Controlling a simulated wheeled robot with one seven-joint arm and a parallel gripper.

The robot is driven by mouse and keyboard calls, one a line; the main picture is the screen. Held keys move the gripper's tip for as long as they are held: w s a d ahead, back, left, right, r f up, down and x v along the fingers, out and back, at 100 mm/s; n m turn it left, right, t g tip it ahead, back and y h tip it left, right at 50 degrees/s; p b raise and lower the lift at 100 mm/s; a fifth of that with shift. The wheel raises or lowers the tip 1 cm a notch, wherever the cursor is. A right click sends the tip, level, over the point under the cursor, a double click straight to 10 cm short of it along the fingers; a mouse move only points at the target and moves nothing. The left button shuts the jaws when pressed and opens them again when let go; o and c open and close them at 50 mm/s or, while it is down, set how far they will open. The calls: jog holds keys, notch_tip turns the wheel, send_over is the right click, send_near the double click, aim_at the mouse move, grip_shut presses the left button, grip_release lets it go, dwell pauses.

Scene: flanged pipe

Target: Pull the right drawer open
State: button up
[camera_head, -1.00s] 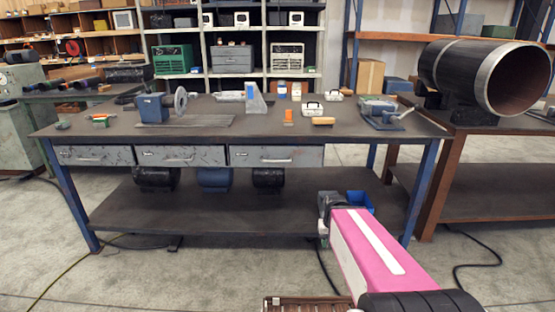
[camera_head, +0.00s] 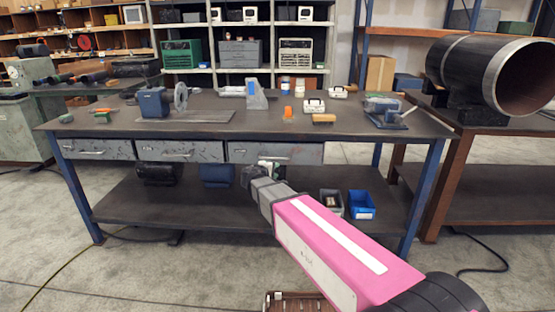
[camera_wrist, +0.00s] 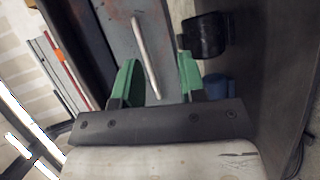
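The right drawer (camera_head: 300,152) is the grey, worn front at the right end of a row of three under the workbench top. It looks shut, flush with the others. My gripper (camera_head: 268,166) is just in front of and slightly below it in the head view, partly hidden by my arm. In the wrist view my gripper (camera_wrist: 160,75) has its green fingers apart. The pale bar handle (camera_wrist: 146,55) runs between them, one finger on each side. The drawer front (camera_wrist: 122,35) lies beyond. I cannot tell whether a finger touches the handle.
The workbench top (camera_head: 240,127) carries tools and boxes. On its lower shelf (camera_head: 130,205) are dark cylinders, a grey bin (camera_head: 331,203) and a blue bin (camera_head: 361,205). A large pipe (camera_head: 480,72) rests on the bench at right. Floor in front is mostly open.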

aim_at(276, 158)
jog(key=w+a+r+n+t, duration=0.2)
jog(key=a, duration=0.2)
jog(key=x, duration=1)
jog(key=shift+s+d+f, duration=0.1)
jog(key=shift+s+f, duration=0.05)
jog(key=shift+f, duration=0.15)
grip_shut()
